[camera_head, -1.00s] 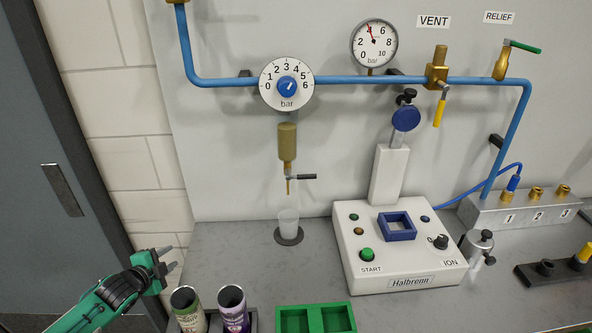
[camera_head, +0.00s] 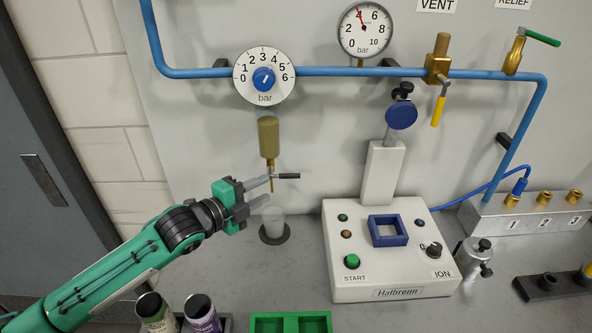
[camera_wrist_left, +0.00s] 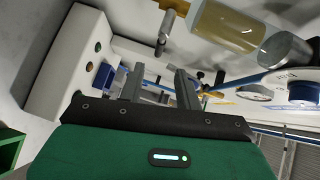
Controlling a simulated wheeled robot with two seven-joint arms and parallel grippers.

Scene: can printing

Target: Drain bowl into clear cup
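The bowl (camera_head: 268,132) is a tan cylinder hanging under the blue pipe. In the left wrist view the bowl (camera_wrist_left: 228,27) looks amber and see-through with a grey metal end. A thin drain with a black-tipped lever (camera_head: 287,176) is below it. The clear cup (camera_head: 273,222) stands upright on a dark round pad below the drain; its contents cannot be made out. My left gripper (camera_head: 266,190) is open beside the drain, left of the lever and above the cup. Its fingers also show apart in the left wrist view (camera_wrist_left: 162,80), with nothing clearly between them. My right gripper is out of view.
A regulator dial (camera_head: 264,78) and a gauge (camera_head: 364,30) are above. A white Halbrenn machine (camera_head: 388,265) stands right of the cup. Two cans (camera_head: 201,311) and a green tray (camera_head: 290,322) are at the front. Counter space around the cup is clear.

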